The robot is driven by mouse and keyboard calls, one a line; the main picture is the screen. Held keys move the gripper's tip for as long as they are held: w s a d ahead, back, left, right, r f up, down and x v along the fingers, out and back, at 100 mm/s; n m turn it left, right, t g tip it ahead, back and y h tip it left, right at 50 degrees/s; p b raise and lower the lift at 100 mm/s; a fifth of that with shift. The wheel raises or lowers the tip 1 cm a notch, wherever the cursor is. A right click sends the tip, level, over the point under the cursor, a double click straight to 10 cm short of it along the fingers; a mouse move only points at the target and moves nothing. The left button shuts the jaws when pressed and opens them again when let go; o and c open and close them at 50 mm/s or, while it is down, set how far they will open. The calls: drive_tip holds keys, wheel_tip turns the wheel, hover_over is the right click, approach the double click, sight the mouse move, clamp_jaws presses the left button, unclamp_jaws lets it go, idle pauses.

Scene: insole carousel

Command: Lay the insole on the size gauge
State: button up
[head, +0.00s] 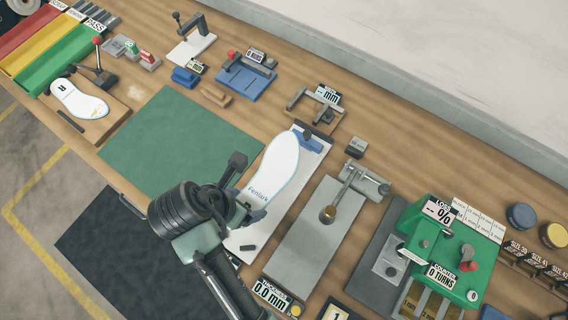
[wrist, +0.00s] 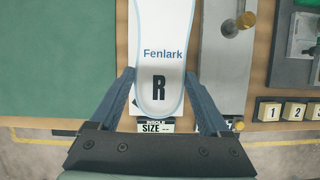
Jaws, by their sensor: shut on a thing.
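A white insole (head: 277,165) marked Fenlark, with an R at its heel, is held at the heel by my gripper (head: 249,190). In the wrist view the two jaws (wrist: 160,82) close on the sides of the insole's heel (wrist: 160,108), toe pointing away. The size gauge (head: 247,240) is a long white plate with a blue stop at its far end. The insole overlaps it, roughly in line with its length, and hides much of its middle. I cannot tell whether the insole touches the plate. The gauge's INSOLE SIZE display (wrist: 157,126) reads dashes.
A grey steel plate with a brass-tipped gauge (head: 318,222) stands close to the right. A green mat (head: 180,145) lies clear to the left. Another white insole (head: 79,100) lies on a wooden fixture at far left. A green machine (head: 450,250) stands at right.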

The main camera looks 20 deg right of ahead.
drive_tip(key=shift+f, duration=0.25)
wheel_tip(320, 180, down, 10)
drive_tip(key=shift+r, duration=0.2)
